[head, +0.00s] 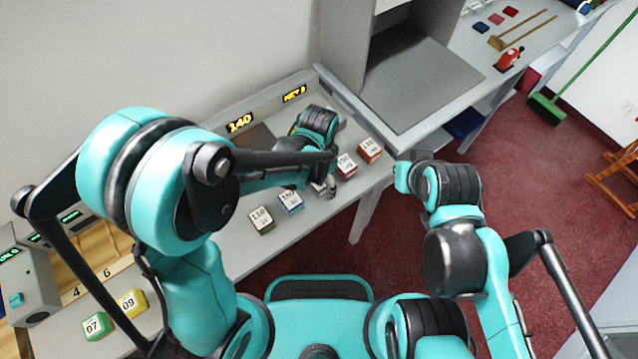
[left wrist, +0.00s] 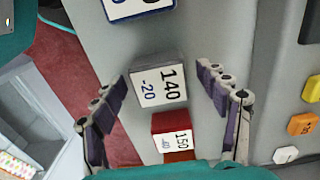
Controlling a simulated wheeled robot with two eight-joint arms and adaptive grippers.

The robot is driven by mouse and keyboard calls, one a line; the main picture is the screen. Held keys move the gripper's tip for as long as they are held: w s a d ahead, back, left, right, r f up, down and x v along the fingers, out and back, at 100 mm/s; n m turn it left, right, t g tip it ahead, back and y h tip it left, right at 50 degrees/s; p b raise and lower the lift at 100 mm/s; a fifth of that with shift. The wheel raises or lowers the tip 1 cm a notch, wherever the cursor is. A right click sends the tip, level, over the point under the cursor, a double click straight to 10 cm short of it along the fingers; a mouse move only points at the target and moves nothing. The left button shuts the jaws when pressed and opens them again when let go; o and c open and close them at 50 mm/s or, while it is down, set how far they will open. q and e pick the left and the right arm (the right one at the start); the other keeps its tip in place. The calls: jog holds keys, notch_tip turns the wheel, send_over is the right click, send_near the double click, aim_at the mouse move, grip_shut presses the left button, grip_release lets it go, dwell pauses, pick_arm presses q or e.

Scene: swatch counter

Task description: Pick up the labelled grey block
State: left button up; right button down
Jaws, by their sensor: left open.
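The grey block (left wrist: 178,62) has a white label reading 140 and -20. In the left wrist view it sits on the counter between the spread fingers of my left gripper (left wrist: 162,84), with a gap on each side. I cannot tell whether the fingertips are down at its height. In the head view my left gripper (head: 327,188) is low over the counter, and I cannot make out the grey block, which seems hidden by the gripper or arm.
A red block (left wrist: 175,123) labelled 150 is close beside the grey one; a blue-edged block (left wrist: 137,8) is on the other side. The head view also shows a green-edged block (head: 261,220) and an orange-red block (head: 369,150). A sign reading 140 (head: 240,123) stands behind.

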pick_arm(q)
jog(key=c, duration=1.3)
jog(key=shift+r, duration=0.1)
